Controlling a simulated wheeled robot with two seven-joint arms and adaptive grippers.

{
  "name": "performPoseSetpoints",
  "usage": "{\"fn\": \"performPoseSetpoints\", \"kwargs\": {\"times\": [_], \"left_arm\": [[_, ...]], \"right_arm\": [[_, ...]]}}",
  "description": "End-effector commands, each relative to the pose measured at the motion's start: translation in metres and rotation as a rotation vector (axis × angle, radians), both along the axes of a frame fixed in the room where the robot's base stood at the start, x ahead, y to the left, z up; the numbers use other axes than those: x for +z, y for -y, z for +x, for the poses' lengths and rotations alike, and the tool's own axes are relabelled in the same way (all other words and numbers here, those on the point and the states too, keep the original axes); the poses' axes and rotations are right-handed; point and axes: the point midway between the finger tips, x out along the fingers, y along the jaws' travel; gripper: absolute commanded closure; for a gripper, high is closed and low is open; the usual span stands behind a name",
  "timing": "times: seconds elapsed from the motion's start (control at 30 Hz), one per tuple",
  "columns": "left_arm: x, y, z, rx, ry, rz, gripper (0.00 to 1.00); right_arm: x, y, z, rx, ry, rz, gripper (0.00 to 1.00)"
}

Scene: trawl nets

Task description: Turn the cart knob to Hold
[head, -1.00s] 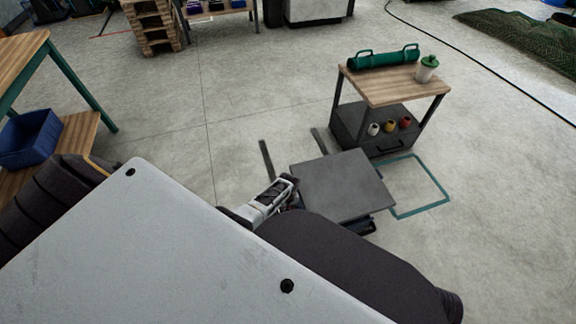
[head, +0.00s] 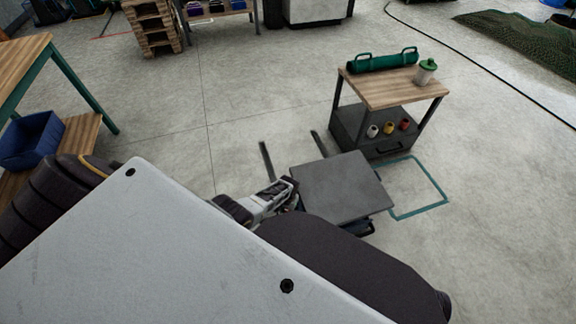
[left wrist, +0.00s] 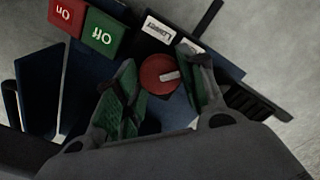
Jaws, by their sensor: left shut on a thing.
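The lift cart shows in the head view as a grey square platform (head: 343,187) low over the floor. My left gripper (head: 290,190) is at the platform's left edge, and the knob is hidden there. In the left wrist view the round red knob (left wrist: 158,76) has a pale pointer mark directed right and slightly up. My left gripper also shows there (left wrist: 160,66), shut with its green-padded fingers on either side of the knob. A "Lower" label (left wrist: 159,29) sits above the knob. Another label (left wrist: 187,55) is partly covered by the right finger and unreadable. My right gripper is not in view.
A wood-topped trolley (head: 392,86) stands behind the cart. A teal floor outline (head: 420,212) lies right of it. A workbench (head: 22,62) is far left.

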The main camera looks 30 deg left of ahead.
Motion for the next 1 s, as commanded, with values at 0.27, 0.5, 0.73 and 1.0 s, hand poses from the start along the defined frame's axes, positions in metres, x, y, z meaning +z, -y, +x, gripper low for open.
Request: {"fn": "performPoseSetpoints", "kwargs": {"times": [0.27, 0.5, 0.73, 1.0], "left_arm": [[-0.0006, 0.0000, -0.0010, -0.036, -0.002, 0.000, 0.84], [-0.0006, 0.0001, -0.0009, -0.037, -0.002, 0.000, 0.84], [-0.0005, 0.0001, -0.0007, -0.036, -0.001, 0.000, 0.39], [-0.0001, 0.0001, -0.0002, -0.035, 0.000, 0.000, 0.39]], "right_arm": [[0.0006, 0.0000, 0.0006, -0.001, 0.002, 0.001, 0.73], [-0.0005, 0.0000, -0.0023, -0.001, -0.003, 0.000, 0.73], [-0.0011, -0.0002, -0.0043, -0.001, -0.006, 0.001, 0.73], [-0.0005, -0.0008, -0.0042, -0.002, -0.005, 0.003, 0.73]]}}
